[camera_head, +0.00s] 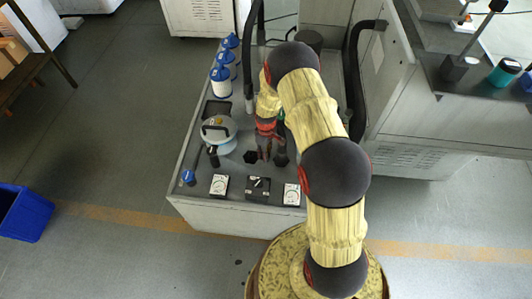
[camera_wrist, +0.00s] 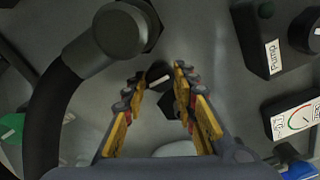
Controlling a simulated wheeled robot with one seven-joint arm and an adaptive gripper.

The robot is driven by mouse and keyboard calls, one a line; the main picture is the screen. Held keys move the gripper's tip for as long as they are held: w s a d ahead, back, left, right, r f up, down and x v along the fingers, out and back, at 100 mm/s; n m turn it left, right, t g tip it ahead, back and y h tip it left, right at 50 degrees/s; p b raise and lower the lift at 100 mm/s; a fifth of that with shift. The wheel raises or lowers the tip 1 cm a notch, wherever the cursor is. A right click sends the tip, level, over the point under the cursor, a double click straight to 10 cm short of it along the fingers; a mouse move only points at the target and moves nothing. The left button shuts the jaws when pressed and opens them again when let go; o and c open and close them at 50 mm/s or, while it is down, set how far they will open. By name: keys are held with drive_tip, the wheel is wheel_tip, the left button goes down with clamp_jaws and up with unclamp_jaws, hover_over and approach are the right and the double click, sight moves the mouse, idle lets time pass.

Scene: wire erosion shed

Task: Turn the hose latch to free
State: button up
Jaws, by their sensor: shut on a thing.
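A small black knob with a pale mark, which looks like the hose latch (camera_wrist: 158,72), sits between my fingertips in the wrist view. My gripper (camera_wrist: 159,82) is shut on it, one finger on each side. A thick black hose (camera_wrist: 53,108) ends in a round black fitting (camera_wrist: 121,30) left of the latch. In the head view my gripper (camera_head: 268,153) points down at the grey cabinet top (camera_head: 190,166), between black fittings. The latch cannot be made out there, and the fingers hide part of that spot.
A black box labelled "pump" (camera_wrist: 268,42) and a white gauge (camera_wrist: 297,121) are right of my fingers. A blue bin (camera_head: 26,212) stands on the floor.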

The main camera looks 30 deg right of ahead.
drive_tip(key=o, duration=1.2)
drive_tip(key=shift+c, duration=0.2)
wheel_tip(320, 180, up, 12)
